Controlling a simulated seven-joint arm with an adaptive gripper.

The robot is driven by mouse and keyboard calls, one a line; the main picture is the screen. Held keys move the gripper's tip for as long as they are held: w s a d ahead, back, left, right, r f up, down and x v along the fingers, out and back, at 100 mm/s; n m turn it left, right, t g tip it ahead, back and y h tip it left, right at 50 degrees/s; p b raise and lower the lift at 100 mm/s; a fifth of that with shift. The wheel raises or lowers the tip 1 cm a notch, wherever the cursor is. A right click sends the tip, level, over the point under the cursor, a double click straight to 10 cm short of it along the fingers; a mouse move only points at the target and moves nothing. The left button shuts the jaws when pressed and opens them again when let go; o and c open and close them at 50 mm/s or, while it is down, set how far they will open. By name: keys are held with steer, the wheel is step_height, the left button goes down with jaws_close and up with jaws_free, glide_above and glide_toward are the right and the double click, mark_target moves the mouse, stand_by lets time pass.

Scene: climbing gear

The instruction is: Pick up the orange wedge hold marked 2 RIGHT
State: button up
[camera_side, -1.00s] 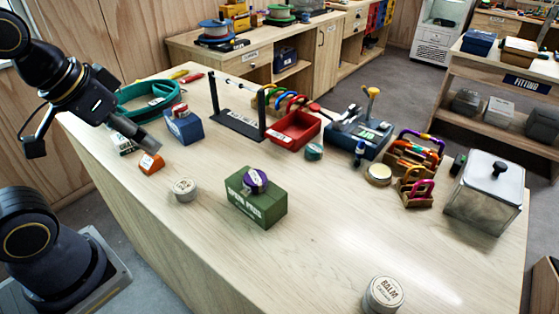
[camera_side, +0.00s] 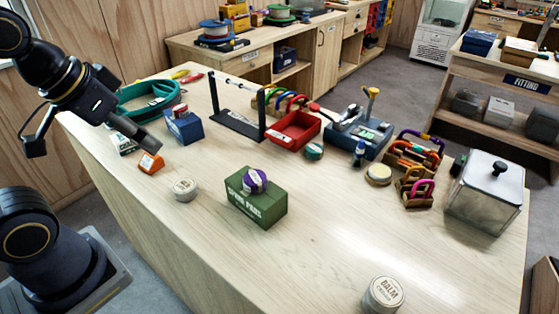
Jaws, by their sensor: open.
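The orange wedge hold (camera_side: 151,163) sits on the wooden table near its left edge, with a small pale label on its front that is too small to read. My gripper (camera_side: 152,143) is just above and behind the hold, pointing down to the right. Its jaws are open and empty, though the fingertips are small and dark in this view. I cannot tell the exact gap between the fingertips and the hold.
A round tin (camera_side: 185,189) and a green block (camera_side: 256,200) stand in front. The front middle of the table is clear.

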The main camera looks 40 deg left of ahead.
steer(key=m, duration=0.1)
steer(key=n+g, duration=0.1)
steer(key=g, duration=0.5)
glide_above(150, 157)
step_height(150, 157, down, 5)
step_height(150, 157, down, 10)
steer(key=shift+a+f, duration=0.1)
steer(key=shift+f, duration=3.2)
steer(key=c, duration=1.3)
